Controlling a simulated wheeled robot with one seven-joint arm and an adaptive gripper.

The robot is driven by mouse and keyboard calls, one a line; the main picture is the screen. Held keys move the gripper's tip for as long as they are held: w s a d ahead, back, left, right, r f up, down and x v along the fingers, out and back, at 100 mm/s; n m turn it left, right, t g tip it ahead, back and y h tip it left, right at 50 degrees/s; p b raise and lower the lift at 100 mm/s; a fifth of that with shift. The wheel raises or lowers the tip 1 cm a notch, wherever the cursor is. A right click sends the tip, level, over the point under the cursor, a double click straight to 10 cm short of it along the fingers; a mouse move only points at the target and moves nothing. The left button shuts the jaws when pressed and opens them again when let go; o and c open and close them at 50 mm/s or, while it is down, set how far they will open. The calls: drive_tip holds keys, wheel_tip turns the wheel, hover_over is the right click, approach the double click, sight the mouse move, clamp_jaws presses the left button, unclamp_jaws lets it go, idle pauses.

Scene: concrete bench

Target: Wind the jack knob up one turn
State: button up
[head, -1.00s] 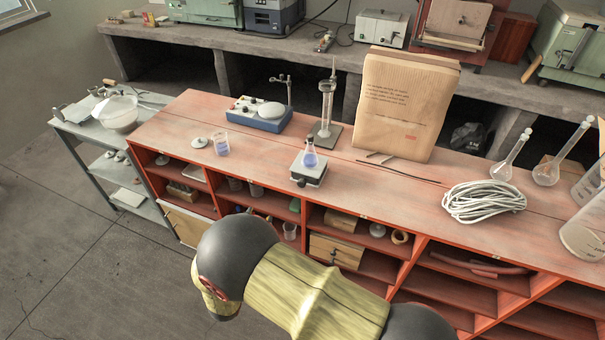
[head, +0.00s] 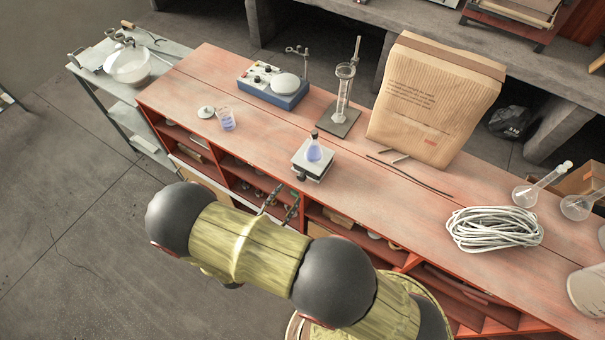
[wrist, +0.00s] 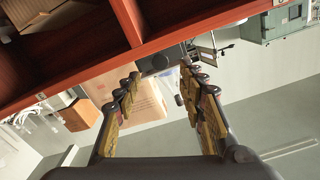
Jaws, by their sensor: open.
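The small lab jack (head: 312,165) stands on the red bench top near its front edge, with a flask of bluish liquid (head: 314,150) upright on its plate. The dark jack knob (head: 301,177) faces the front edge. My gripper (head: 281,202) is in front of the bench, below and left of the knob and apart from it. Its two fingers are spread and empty. In the wrist view my gripper (wrist: 160,82) shows open with nothing between the fingertips; I cannot make out the knob surely there.
Near the jack are a beaker (head: 227,120), a blue stirrer unit (head: 273,88), a cylinder on a stand (head: 344,95) and a large paper bag (head: 430,100). Coiled rope (head: 493,229) lies to the right. Open red shelves (wrist: 75,45) lie under the bench top.

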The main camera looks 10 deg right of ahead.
sight(300, 179)
drive_tip(key=shift+x, duration=3.95)
drive_tip(key=shift+c, duration=1.2)
drive_tip(key=c, duration=0.8)
clamp_jaws()
